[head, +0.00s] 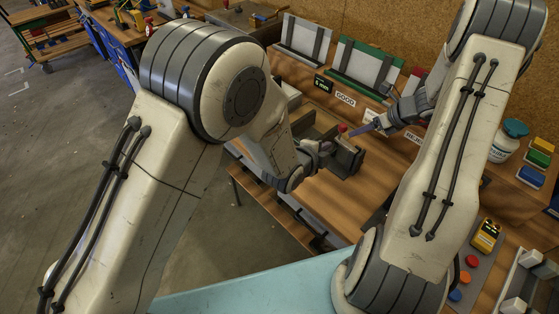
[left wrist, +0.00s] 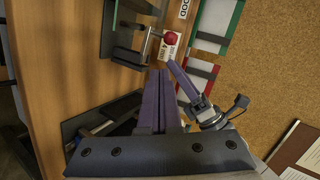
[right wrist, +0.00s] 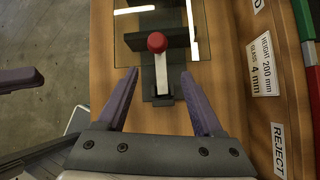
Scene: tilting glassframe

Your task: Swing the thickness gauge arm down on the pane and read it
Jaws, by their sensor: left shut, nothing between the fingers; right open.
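The gauge arm is a pale metal bar (right wrist: 162,72) with a red knob (right wrist: 157,42) at its end, on a dark stand. In the left wrist view the knob (left wrist: 171,38) stands out from the stand on its rod; the arm's exact tilt is hard to tell. The clear pane (right wrist: 127,50) lies around and behind the knob in the right wrist view. My right gripper (right wrist: 159,75) is open, its fingers on either side of the bar, apart from it. My left gripper (left wrist: 162,72) is shut and empty, off to the side of the stand.
A GOOD label (head: 345,100), a REJECT label (head: 412,137) and a plate reading 4 mm (right wrist: 262,65) line the bench back. A green rack (head: 360,88) holds a pale panel behind them. Bare wood (head: 335,205) lies in front of the stand.

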